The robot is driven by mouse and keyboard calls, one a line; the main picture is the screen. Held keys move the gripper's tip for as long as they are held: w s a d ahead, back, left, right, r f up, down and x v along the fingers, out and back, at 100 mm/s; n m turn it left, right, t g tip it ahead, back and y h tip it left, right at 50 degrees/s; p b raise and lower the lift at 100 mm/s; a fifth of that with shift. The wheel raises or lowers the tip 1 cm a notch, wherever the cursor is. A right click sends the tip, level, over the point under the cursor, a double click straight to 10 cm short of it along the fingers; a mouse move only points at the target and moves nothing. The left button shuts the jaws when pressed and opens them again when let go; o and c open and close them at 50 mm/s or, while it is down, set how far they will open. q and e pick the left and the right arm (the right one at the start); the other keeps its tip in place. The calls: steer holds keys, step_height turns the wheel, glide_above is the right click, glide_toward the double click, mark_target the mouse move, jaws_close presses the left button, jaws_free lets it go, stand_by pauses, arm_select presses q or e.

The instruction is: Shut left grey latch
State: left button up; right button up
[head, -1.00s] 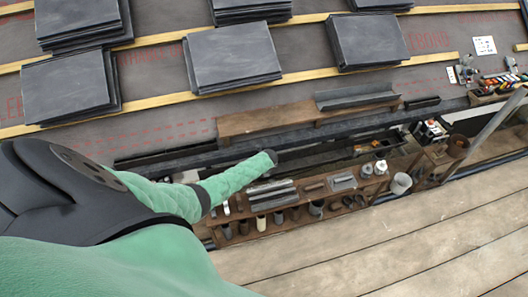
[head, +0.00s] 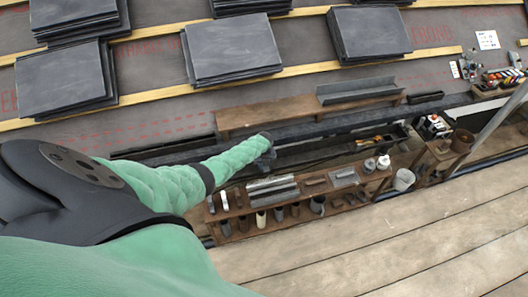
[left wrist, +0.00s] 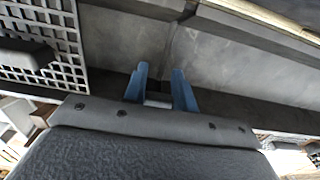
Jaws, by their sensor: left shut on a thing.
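My left gripper (head: 268,152) is at the end of the green arm, beside the long dark trough-like case behind the wooden tool shelf. In the left wrist view its two blue fingers (left wrist: 160,88) stand close together, shut on a small pale grey piece (left wrist: 158,99) that looks like the grey latch. Most of that piece is hidden by the fingers and the wrist housing. Dark grey panels (left wrist: 225,65) lie beyond the fingertips, with a seam near them. In the head view the gripper hides the latch. My right gripper is not in view.
The wooden shelf (head: 290,222) holds several tools and cups just in front of the gripper. A wooden ledge (head: 262,114) runs behind it. Slate stacks (head: 232,50) lie on the roof. A grille panel (left wrist: 45,38) is left in the wrist view. Planks (head: 390,245) in front are clear.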

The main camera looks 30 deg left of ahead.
arm_select(q)
steer(key=shift+o, duration=0.2)
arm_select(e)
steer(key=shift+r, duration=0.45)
arm_select(q)
steer(key=shift+c, duration=0.2)
steer(key=o, duration=1)
steer(key=shift+r, duration=0.1)
step_height(320, 180, up, 8)
steer(key=shift+f, duration=0.25)
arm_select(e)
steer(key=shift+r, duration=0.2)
arm_select(q)
steer(key=shift+a, duration=0.1)
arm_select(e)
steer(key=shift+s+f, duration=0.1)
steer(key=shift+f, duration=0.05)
